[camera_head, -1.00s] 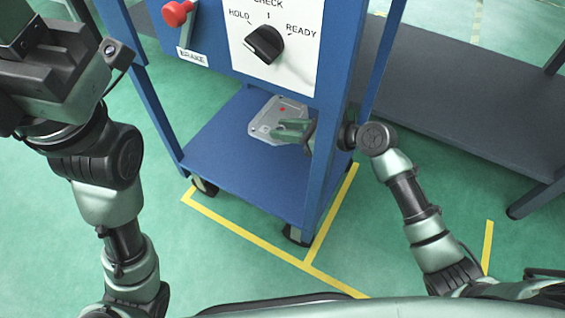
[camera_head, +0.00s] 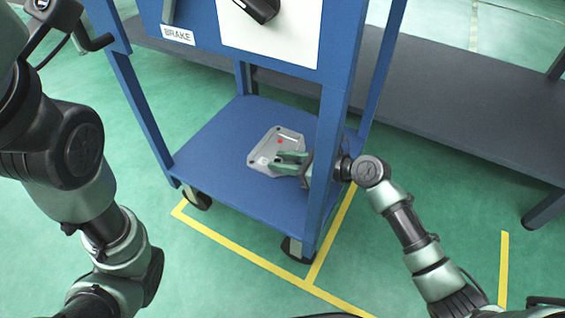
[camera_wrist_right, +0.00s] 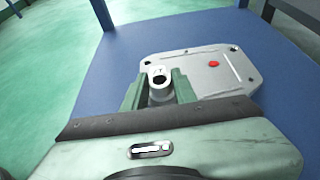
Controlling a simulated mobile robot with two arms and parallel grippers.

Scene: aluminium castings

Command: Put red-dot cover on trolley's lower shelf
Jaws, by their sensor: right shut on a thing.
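The red-dot cover (camera_head: 264,152) is a flat grey casting with a red dot, on the trolley's blue lower shelf (camera_head: 215,150). It looks flat, and I cannot tell whether its whole underside touches the shelf. My right gripper (camera_head: 287,158) reaches in past the trolley's right front post and is shut on the cover. In the right wrist view its fingers (camera_wrist_right: 160,88) close around a round upright boss on the near part of the cover (camera_wrist_right: 205,68). The red dot shows clear of the fingers. My left arm is at the left edge; its fingers are out of view.
The blue front post (camera_head: 328,150) stands close beside my right wrist. The trolley's upper panel with a BRAKE label (camera_head: 178,36) and black knob (camera_head: 258,8) overhangs the shelf. A dark grey bench (camera_head: 470,95) stands at right. The shelf's left part is bare.

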